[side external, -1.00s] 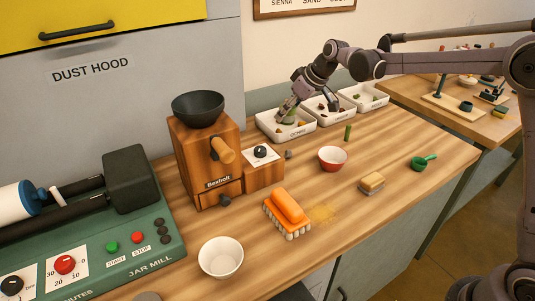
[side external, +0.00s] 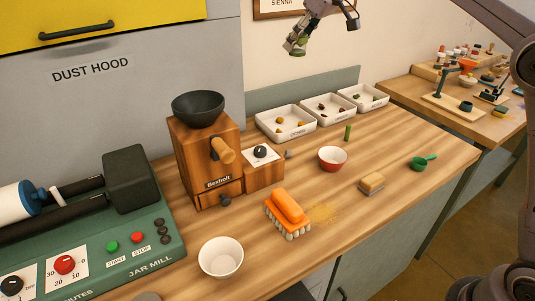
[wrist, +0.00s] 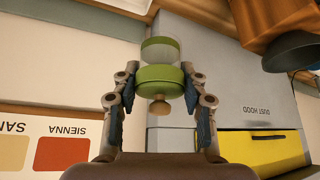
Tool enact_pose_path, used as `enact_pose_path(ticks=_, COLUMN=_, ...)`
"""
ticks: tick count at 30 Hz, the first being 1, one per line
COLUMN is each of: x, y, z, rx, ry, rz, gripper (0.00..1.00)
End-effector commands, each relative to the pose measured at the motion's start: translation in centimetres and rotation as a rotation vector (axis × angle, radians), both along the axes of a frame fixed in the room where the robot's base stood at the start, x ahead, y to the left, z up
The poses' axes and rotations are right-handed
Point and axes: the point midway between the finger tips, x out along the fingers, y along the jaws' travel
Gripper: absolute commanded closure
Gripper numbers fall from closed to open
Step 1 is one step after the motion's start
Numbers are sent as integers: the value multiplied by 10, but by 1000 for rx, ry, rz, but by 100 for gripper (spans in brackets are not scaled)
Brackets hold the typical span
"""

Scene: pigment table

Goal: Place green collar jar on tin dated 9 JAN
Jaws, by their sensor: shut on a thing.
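The green collar jar (wrist: 160,80) has a wide green band, a clear greenish part on one side and a small tan knob on the other. My gripper (wrist: 160,92) is shut on it, one finger on each side. In the side external view my gripper (side external: 297,44) is high above the leftmost white tray, in front of the wall, and the jar (side external: 298,49) shows as a small green patch at the fingertips. No tin with a readable 9 JAN date can be made out in either view.
Three white trays (side external: 287,134) with small coloured lumps line the back of the bench. A wooden mill (side external: 205,160), red bowl (side external: 332,158), white bowl (side external: 221,257), orange brush (side external: 287,208) and green scoop (side external: 422,162) stand there. A second table (side external: 430,110) is at the right.

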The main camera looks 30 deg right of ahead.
Motion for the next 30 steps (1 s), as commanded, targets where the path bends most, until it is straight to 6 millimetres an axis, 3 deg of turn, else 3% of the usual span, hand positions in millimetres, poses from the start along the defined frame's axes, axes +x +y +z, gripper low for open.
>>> enact_pose_path(ticks=8, x=0, y=0, z=27, rx=0, ry=0, rz=0, gripper=93)
enact_pose_path(ticks=14, x=-6, y=41, z=28, rx=0, ry=2, rz=85, gripper=93)
enact_pose_path(ticks=20, x=-21, y=100, z=28, rx=-1, ry=4, rz=211, gripper=93)
enact_pose_path(ticks=26, x=-52, y=183, z=28, rx=-2, ry=7, rz=400, gripper=93)
enact_pose_path(ticks=30, x=-83, y=241, z=28, rx=-3, ry=7, rz=542, gripper=93)
